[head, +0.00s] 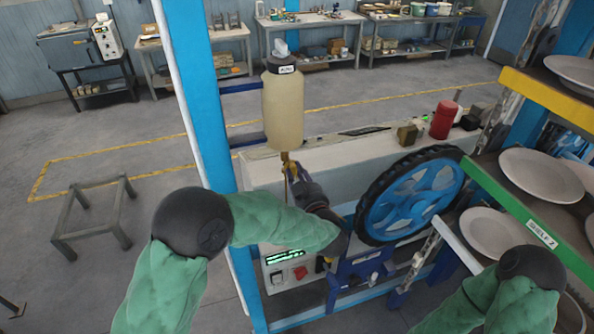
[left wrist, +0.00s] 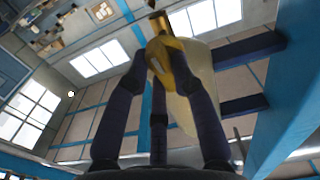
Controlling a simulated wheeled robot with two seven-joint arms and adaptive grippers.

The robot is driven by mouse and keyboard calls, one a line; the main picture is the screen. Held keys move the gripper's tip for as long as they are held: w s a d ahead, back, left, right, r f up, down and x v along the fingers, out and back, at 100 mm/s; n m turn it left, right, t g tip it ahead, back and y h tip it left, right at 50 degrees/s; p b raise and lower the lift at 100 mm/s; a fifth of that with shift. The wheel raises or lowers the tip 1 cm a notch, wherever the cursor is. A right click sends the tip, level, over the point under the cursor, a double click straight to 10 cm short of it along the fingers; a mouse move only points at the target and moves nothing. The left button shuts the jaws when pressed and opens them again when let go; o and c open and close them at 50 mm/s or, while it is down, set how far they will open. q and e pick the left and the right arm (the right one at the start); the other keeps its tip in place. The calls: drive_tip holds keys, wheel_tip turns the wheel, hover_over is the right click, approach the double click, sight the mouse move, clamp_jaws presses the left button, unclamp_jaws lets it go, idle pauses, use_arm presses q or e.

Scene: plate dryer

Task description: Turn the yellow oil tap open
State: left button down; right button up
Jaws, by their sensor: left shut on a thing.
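The oil bottle (head: 283,108) is a cream container with a black cap, upright above the machine. A thin brass outlet (head: 285,160) runs down from its bottom. My left gripper (head: 295,175) is at this outlet, just below the bottle. In the left wrist view the yellow tap (left wrist: 176,75) lies between the fingertips of my left gripper (left wrist: 160,62), which is shut on it. The pale bottle (left wrist: 205,85) shows behind the tap. In the head view the gripper and arm hide most of the tap. My right gripper is out of view.
A blue spoked wheel (head: 412,200) with a black rim stands right of my left forearm. A blue post (head: 195,90) rises left of the bottle. A red canister (head: 443,120) sits on the machine's top. Plates (head: 540,175) lie on the rack at right.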

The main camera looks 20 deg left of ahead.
use_arm(q)
drive_tip(key=shift+f+m, duration=0.1)
drive_tip(key=shift+m, duration=0.5)
drive_tip(key=c, duration=1)
unclamp_jaws()
drive_tip(key=shift+c, duration=0.2)
drive_tip(key=v, duration=1.2)
